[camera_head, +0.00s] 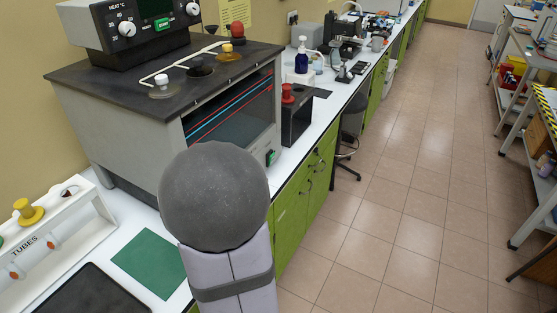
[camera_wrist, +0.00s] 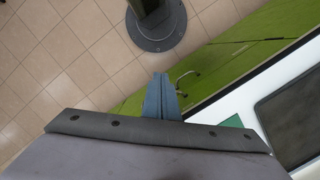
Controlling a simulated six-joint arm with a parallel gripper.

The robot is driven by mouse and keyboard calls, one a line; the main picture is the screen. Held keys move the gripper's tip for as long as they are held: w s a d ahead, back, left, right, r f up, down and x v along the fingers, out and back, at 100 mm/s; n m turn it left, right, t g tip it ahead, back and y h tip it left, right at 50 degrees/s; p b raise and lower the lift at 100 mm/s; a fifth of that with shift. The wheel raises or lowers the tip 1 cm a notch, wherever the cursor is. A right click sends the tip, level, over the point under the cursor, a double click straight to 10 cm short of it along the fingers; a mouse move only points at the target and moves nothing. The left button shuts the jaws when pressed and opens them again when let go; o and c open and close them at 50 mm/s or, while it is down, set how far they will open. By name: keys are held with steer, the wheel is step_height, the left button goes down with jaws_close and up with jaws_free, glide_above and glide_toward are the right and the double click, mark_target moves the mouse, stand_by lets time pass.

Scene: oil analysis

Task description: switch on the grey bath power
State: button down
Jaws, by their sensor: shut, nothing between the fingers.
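The grey bath (camera_head: 120,130) stands on the bench at the left in the head view, with a dark lid and a glass front showing red and blue lines. A small green switch (camera_head: 270,157) sits low on its front right corner. A control unit (camera_head: 140,30) on top has white dials and another green switch (camera_head: 163,24). My gripper (camera_wrist: 160,78) is shut and empty in the wrist view, pointing down past the bench front edge. In the head view my arm covers part of the bath's lower front, and the fingers are hidden.
A white tube rack (camera_head: 50,245) stands at the front left. A green mat (camera_head: 150,262) and a black tray (camera_head: 85,292) lie near it. A black box with a red knob (camera_head: 288,93) stands right of the bath. Green cabinets (camera_head: 292,208) run below the bench; the floor (camera_head: 400,200) is open.

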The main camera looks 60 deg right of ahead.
steer(key=s+d+f+m+t+h+b, duration=0.15)
steer(key=d+m, duration=0.35)
steer(key=d, duration=0.7)
steer(key=s+d+f+m+t, duration=0.15)
steer(key=d+m, duration=0.25)
steer(key=d, duration=0.8)
steer(key=w+d+r+t+h, duration=0.2)
steer(key=w+d+r, duration=0.2)
steer(key=d+r, duration=0.3)
steer(key=w+d+r+n+t+h, duration=0.1)
steer(key=w+d+r+t+h, duration=0.1)
steer(key=d+r, duration=0.5)
steer(key=w+d, duration=0.1)
steer(key=d, duration=0.2)
steer(key=shift+w+t+h, duration=0.3)
steer(key=shift+w+h, duration=0.05)
steer(key=shift+d, duration=0.1)
steer(key=shift+f, duration=0.15)
